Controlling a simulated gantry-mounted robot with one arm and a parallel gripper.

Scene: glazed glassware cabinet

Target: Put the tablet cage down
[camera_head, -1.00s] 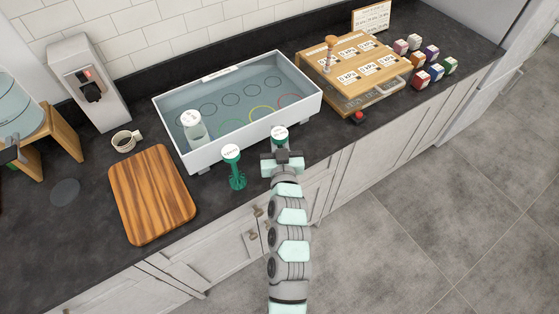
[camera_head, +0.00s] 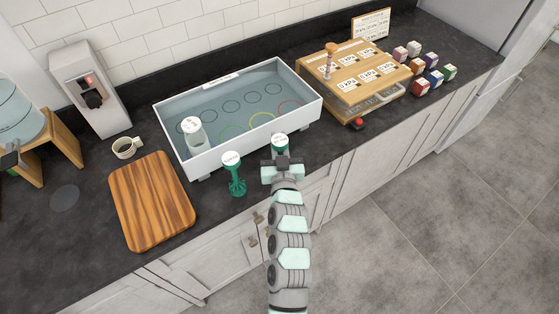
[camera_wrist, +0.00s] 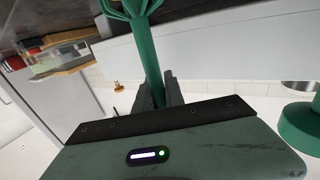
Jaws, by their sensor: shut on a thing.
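A green tablet cage with a white labelled cap (camera_head: 280,141) is held upright in my gripper (camera_head: 284,163), close to the front wall of the white tray. In the wrist view, its green stem (camera_wrist: 150,70) stands between the dark fingers (camera_wrist: 158,92), which are shut on it. Its ribbed basket (camera_wrist: 135,8) is at that picture's top edge, partly cut off. I cannot tell whether its lower end touches the counter. A similar green cage (camera_head: 236,177) stands on the dark counter to the left. The cap labels are too small to read.
The white tray (camera_head: 265,137) has coloured rings on its floor and a white-lidded jar (camera_head: 194,133) inside. A wooden board (camera_head: 151,200) lies left; a mug (camera_head: 126,147) is behind it. A wooden box (camera_head: 356,78) and small coloured boxes (camera_head: 425,65) stand right.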

